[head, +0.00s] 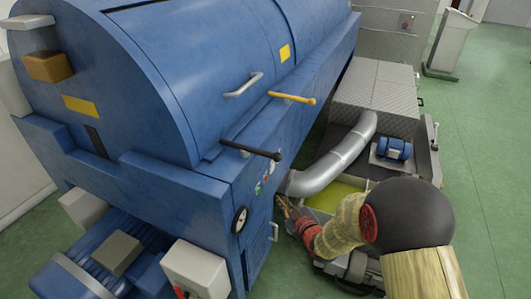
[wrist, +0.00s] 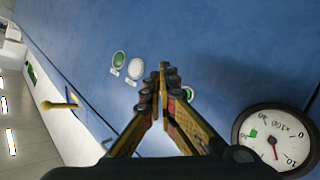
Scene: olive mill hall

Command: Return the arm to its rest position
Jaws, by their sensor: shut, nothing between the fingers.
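My arm reaches in from the lower right of the head view, with a dark round joint and a red wrist section. My gripper (head: 284,204) is close to the end panel of the blue machine (head: 200,215), just right of its buttons and gauge. In the wrist view, the fingers of my gripper (wrist: 164,70) meet at the tips, shut and empty, in front of the blue surface (wrist: 220,50). Whether the tips touch the panel cannot be told.
A dial gauge (wrist: 272,138) and round buttons (wrist: 136,69) are near my gripper. A black lever (head: 250,150) and a yellow lever (head: 292,97) stick out from the machine. A silver pipe (head: 335,160) drops beside my arm. Green floor (head: 490,160) is clear at right.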

